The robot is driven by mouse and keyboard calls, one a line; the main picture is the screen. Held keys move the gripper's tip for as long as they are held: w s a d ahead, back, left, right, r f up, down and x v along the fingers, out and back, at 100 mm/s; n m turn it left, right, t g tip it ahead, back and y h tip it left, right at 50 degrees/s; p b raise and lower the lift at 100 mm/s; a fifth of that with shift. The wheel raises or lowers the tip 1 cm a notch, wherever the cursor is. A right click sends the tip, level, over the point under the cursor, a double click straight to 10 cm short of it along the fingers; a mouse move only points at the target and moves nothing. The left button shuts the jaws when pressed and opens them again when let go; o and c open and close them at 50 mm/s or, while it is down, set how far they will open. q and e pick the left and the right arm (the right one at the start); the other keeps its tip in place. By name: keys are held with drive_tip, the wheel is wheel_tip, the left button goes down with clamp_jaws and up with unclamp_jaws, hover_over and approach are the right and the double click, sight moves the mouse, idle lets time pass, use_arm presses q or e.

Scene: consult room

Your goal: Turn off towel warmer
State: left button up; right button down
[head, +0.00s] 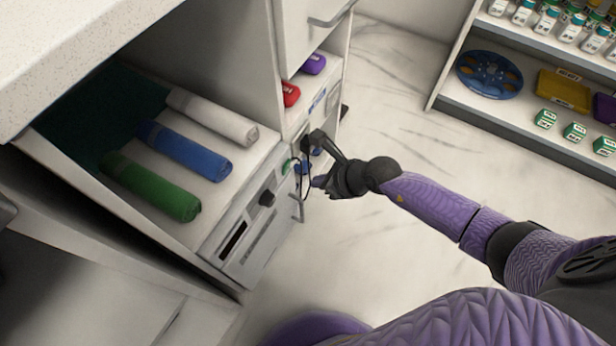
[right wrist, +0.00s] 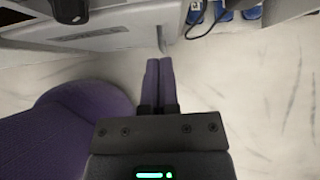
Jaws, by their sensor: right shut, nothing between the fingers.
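The towel warmer is most likely the light grey unit (head: 250,228) under the shelf with rolled towels. Its front has a dark slot or display (head: 233,240), a dark knob (head: 267,198) and a small green spot (head: 288,166). Whether it is on cannot be told. My right gripper (head: 319,182) is just right of this front, beyond the knob. In the right wrist view its purple fingers (right wrist: 159,64) are shut together and empty, apart from the unit's front (right wrist: 110,36). The knob (right wrist: 70,8) shows up and left of the fingertips. My left gripper is not seen.
White, blue and green rolled towels (head: 185,150) lie on the shelf above. A dark cable (right wrist: 207,22) and blue items stand near the fingers at the upper right. A shelf rack (head: 500,122) stands at the right. The marble floor (head: 395,110) between is clear.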

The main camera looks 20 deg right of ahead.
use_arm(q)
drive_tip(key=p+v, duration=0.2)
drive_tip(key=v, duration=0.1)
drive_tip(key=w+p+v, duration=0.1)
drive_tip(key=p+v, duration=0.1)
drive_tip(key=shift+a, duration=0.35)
use_arm(e)
drive_tip(key=v, duration=0.8)
drive_tip(key=shift+s+d+f, duration=0.2)
drive_tip(key=shift+s+d, duration=0.05)
drive_tip(key=shift+d, duration=0.15)
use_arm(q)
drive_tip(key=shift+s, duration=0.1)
